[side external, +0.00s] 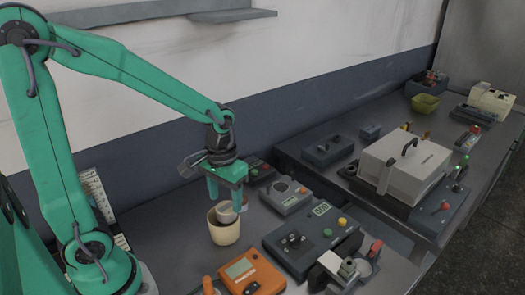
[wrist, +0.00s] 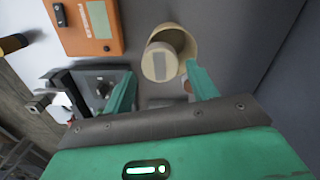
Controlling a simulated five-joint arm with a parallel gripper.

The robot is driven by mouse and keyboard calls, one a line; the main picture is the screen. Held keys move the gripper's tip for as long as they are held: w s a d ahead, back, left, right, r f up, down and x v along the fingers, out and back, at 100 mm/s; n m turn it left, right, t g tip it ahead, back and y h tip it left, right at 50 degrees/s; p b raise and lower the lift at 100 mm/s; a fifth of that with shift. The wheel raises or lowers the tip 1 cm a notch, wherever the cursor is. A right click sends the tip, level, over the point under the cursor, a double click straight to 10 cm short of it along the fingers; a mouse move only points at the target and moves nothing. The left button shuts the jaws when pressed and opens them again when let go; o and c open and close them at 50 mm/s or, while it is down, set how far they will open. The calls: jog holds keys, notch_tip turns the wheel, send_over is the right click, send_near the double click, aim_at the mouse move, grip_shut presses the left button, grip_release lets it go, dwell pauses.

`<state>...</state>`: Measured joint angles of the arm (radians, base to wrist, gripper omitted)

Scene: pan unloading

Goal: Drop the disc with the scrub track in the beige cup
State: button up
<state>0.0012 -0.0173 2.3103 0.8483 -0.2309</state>
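The beige cup (side external: 224,234) stands upright on the bench below my gripper, and its open mouth shows in the wrist view (wrist: 188,38). A pale disc with a grey strip across it (wrist: 160,62) overlaps the cup's mouth. In the side view the disc (side external: 226,212) is tilted at the cup's rim, below my fingers. I cannot tell whether it rests on the cup or is in the air. My gripper (side external: 226,199) points down above the cup. Its two green fingers (wrist: 161,72) are spread wider than the disc, with a gap on each side.
An orange meter (side external: 251,272) lies in front of the cup. A dark control box with knobs (side external: 312,238) and a grey box with a dial (side external: 285,194) stand to the right. A large white-lidded case (side external: 405,165) stands further right. Bare bench lies left of the cup.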

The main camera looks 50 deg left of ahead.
jog(key=shift+o, duration=0.9)
notch_tip(320, 180, up, 8)
jog(key=shift+s, duration=0.1)
dwell(0.5)
jog(key=s+r+m+t, duration=0.2)
jog(key=s+r+t, duration=0.2)
jog(key=s, duration=0.3)
jog(key=shift+m+t, duration=0.3)
jog(key=shift+t, duration=0.5)
